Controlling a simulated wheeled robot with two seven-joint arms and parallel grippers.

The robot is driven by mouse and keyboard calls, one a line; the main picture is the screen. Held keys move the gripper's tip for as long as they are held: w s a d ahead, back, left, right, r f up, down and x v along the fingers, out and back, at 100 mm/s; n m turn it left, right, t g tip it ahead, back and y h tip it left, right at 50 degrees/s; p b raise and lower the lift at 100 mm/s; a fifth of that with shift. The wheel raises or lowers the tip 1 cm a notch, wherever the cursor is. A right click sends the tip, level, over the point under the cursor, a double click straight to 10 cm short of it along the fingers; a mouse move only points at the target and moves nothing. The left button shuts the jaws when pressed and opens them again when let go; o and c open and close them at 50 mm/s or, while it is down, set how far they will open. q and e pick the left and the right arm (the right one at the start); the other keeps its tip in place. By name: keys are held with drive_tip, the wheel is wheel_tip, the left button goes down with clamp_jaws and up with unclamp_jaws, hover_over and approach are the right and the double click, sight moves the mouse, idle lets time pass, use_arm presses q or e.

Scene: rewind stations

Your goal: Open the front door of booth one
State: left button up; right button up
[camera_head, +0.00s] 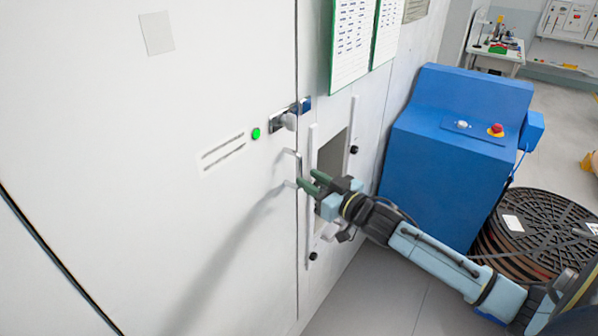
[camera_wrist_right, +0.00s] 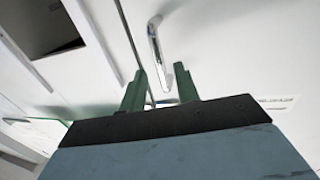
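The white front door (camera_head: 150,200) fills the left of the head view and stands closed against its frame at a dark vertical seam. Its slim metal handle (camera_head: 298,164) is near the seam; the handle also shows in the right wrist view (camera_wrist_right: 157,50). My right gripper (camera_head: 312,182) is at the handle's lower end with its green fingers apart. In the wrist view the right gripper (camera_wrist_right: 160,88) has the handle's lower part in line with the gap between the fingertips; contact cannot be told. My left gripper is not in view.
A metal latch (camera_head: 290,115) and a green light (camera_head: 256,134) sit above the handle. Right of the seam is a recessed opening (camera_head: 330,155) with white rails. A blue console (camera_head: 450,130) with a red button and a dark reel (camera_head: 535,235) stand right. Grey floor lies below.

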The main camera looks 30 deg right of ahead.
sight(301, 174)
drive_tip(key=shift+w+a, duration=0.25)
drive_tip(key=shift+w, duration=0.95)
drive_tip(key=shift+w+a, duration=0.25)
drive_tip(key=shift+w, duration=0.9)
drive_tip(key=shift+c, duration=0.2)
clamp_jaws()
